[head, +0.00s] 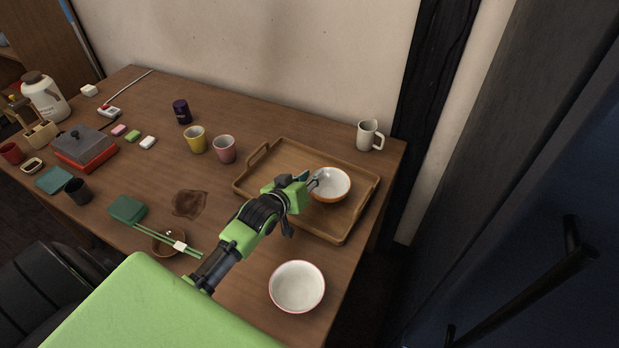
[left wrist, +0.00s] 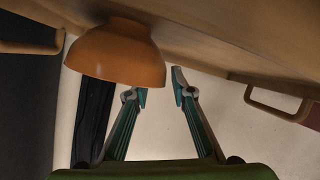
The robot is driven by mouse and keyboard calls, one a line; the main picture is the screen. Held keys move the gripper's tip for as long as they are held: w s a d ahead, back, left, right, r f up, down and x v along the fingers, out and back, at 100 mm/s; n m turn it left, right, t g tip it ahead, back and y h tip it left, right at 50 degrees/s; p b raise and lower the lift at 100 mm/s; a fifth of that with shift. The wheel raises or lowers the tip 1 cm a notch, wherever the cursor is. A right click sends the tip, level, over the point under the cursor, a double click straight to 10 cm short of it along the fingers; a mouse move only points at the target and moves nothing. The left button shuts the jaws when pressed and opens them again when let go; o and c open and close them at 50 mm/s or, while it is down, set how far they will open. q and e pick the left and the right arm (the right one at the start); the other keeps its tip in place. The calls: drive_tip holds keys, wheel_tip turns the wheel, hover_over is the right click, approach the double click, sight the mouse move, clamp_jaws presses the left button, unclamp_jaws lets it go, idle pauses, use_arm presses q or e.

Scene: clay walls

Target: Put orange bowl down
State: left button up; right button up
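The orange bowl (head: 330,186), white inside, stands upright on the wooden tray (head: 262,186), towards its right end. In the left wrist view the picture is upside down, and the orange bowl (left wrist: 115,55) has its base against the tray surface. My left gripper (head: 314,181) is at the bowl's left rim. In the wrist view its fingers (left wrist: 160,83) are spread apart, one tip at the rim and partly hidden behind it, the other just outside the bowl. My right gripper is not in view.
A white mug (head: 368,136) stands behind the tray. Pink (head: 224,149) and yellow (head: 195,140) cups stand left of it. A white bowl with a red rim (head: 297,287) is near the front edge. Chopsticks (head: 167,241) lie across a small brown bowl (head: 165,247).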

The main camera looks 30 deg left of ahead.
use_arm(q)
drive_tip(key=v, duration=1.2)
drive_tip(key=shift+r, duration=0.1)
